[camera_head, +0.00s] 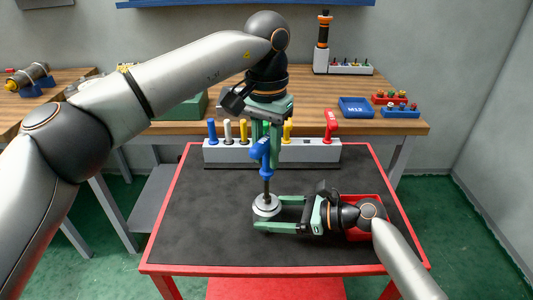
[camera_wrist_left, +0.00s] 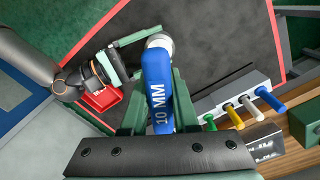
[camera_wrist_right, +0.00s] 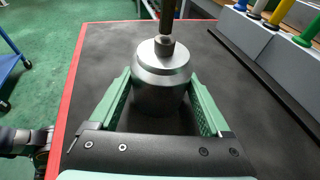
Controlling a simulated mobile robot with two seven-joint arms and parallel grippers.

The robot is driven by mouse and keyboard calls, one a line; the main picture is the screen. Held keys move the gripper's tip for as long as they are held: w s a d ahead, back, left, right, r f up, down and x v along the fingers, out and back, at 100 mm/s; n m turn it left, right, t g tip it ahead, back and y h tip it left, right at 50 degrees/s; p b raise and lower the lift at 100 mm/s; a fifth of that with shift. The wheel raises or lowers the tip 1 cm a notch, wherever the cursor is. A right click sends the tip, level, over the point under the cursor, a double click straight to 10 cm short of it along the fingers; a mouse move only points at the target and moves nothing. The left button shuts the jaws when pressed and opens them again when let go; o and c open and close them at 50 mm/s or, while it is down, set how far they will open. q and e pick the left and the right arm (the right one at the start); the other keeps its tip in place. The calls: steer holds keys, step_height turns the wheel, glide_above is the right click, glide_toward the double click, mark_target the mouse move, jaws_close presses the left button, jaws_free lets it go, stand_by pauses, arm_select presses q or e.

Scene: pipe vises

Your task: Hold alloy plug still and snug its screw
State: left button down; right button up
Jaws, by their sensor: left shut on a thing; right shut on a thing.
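The alloy plug (camera_head: 264,211), a stepped silver cylinder, stands upright on the dark mat of the red-edged table; it also shows in the right wrist view (camera_wrist_right: 159,88). My right gripper (camera_head: 277,213) is shut on its sides, low over the mat. My left gripper (camera_head: 267,140) is shut on the blue handle of a driver (camera_head: 260,149), marked "10 MM" in the left wrist view (camera_wrist_left: 159,90). The driver's dark shaft points down and its tip meets the top centre of the plug.
A grey rack (camera_head: 230,152) with several coloured drivers, including a red-handled one (camera_head: 331,122), stands at the mat's back edge. A red tray (camera_head: 379,203) lies by my right wrist. A blue M12 bin (camera_head: 356,108) sits on the wooden bench behind. The mat's left side is clear.

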arm_select(q)
steer(key=n, duration=0.6)
steer(key=shift+r, duration=0.1)
steer(key=shift+f, duration=0.55)
stand_by(0.6)
steer(key=shift+m, duration=0.6)
stand_by(0.4)
steer(key=shift+n, duration=0.6)
